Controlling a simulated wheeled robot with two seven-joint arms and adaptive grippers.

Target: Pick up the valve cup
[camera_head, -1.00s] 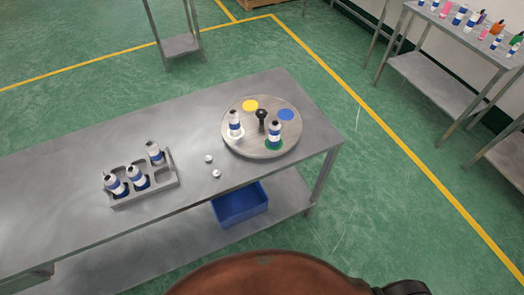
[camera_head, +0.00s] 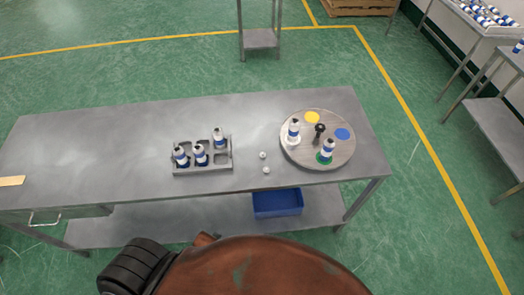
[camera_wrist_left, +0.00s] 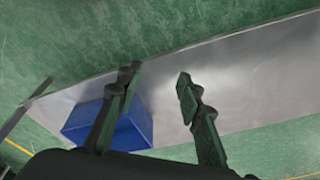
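Two small pale pieces, which look like valve cups, lie on the steel table (camera_head: 90,140) between the tray and the round board: one valve cup (camera_head: 263,155) is farther back and the other valve cup (camera_head: 266,170) is nearer the front edge. They are too small to show detail. My left gripper (camera_wrist_left: 158,76) is open and empty in the left wrist view, its fingers spread over the lower shelf and blue bin (camera_wrist_left: 130,130). No valve cup shows in that view. Neither gripper shows in the head view.
A grey tray (camera_head: 203,168) holds several blue-and-white bottles left of the cups. A round board (camera_head: 300,155) with coloured spots, a black knob (camera_head: 319,129) and two bottles stands right. The blue bin (camera_head: 278,203) sits below. The table's left half is mostly clear.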

